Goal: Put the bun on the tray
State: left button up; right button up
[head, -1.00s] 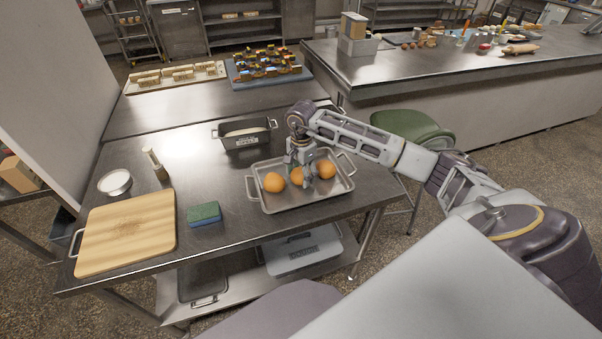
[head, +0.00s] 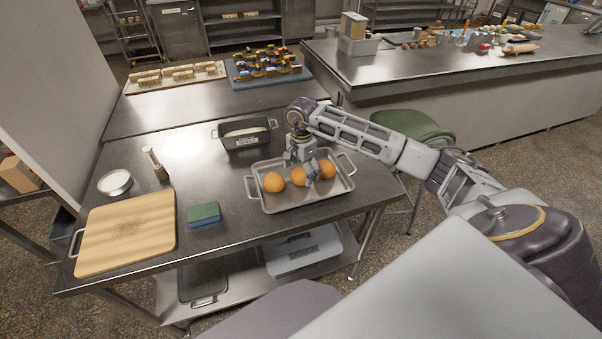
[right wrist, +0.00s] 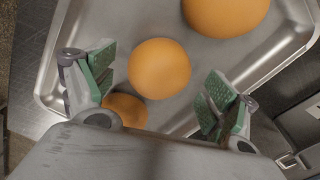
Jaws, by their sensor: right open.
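Three round orange-brown buns, at the left (head: 273,182), middle (head: 298,177) and right (head: 327,168), sit in a row in the metal tray (head: 285,205) with looped handles. My right gripper (head: 302,165) is open and empty over the tray, close to the middle bun. In the right wrist view the green-padded fingers (right wrist: 155,95) stand wide apart. One bun (right wrist: 160,68) shows whole just ahead of the gap between them. Another bun (right wrist: 125,110) is partly hidden by the gripper body, and a third (right wrist: 225,14) is cut by the top edge. My left gripper is not in view.
A dark loaf tin (head: 245,141) stands behind the tray. A green and blue sponge (head: 204,214), a wooden board (head: 125,235), a white bowl (head: 115,182) and a small upright tool (head: 155,165) are to the left. Bare tabletop lies between the sponge and tray.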

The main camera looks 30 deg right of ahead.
aim_at(301, 170)
notch_tip(301, 170, up, 11)
jog(key=shift+b, duration=0.35)
jog(key=shift+f, duration=0.1)
dwell(0.6)
dwell(0.4)
